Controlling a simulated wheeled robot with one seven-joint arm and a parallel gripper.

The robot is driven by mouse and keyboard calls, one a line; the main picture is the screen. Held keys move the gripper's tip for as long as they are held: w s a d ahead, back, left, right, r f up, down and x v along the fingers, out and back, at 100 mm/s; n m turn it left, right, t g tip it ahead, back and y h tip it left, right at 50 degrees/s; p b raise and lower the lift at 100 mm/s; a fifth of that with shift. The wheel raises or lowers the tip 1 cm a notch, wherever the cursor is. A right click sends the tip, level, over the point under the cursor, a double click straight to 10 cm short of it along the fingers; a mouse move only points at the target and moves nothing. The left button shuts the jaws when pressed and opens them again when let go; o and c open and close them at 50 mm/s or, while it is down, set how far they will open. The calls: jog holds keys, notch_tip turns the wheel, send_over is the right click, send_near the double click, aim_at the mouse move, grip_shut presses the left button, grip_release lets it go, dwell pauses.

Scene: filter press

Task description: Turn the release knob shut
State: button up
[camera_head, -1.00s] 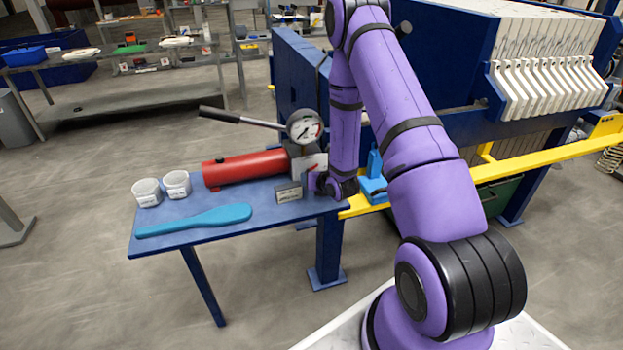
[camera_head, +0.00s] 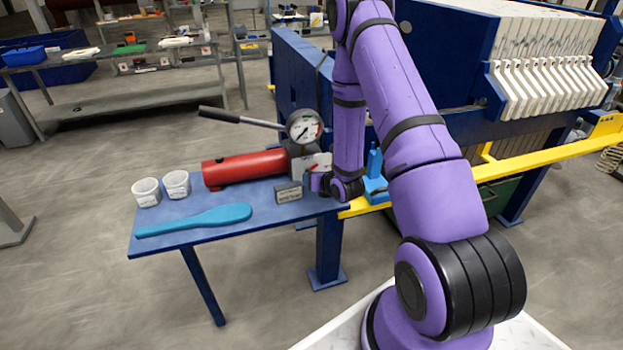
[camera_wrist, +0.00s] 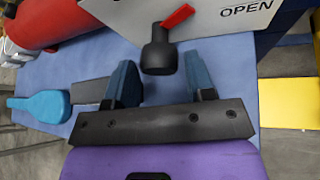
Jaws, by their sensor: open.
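The release knob (camera_wrist: 159,55) shows in the wrist view as a dark stubby knob with a red pointer (camera_wrist: 178,16) on top. The pointer slants up to the right, toward a pale plate (camera_wrist: 225,14) marked OPEN. My gripper (camera_wrist: 165,80) is open, its two blue fingers apart, with the knob ahead of the gap between them. I see no contact between fingers and knob. In the head view my arm hides most of the gripper and the knob. The red pump cylinder (camera_head: 245,168) with its gauge (camera_head: 304,127) lies on the blue table (camera_head: 270,222).
A turquoise paddle (camera_head: 195,221) and two white cups (camera_head: 147,192) (camera_head: 177,184) lie on the table. A small label block (camera_head: 289,193) stands in front of the pump. A yellow rail (camera_head: 540,155) and the filter press (camera_head: 440,50) stand to the right.

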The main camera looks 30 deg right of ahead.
jog(key=v, duration=0.8)
jog(key=shift+s, duration=0.2)
jog(key=shift+r, duration=0.1)
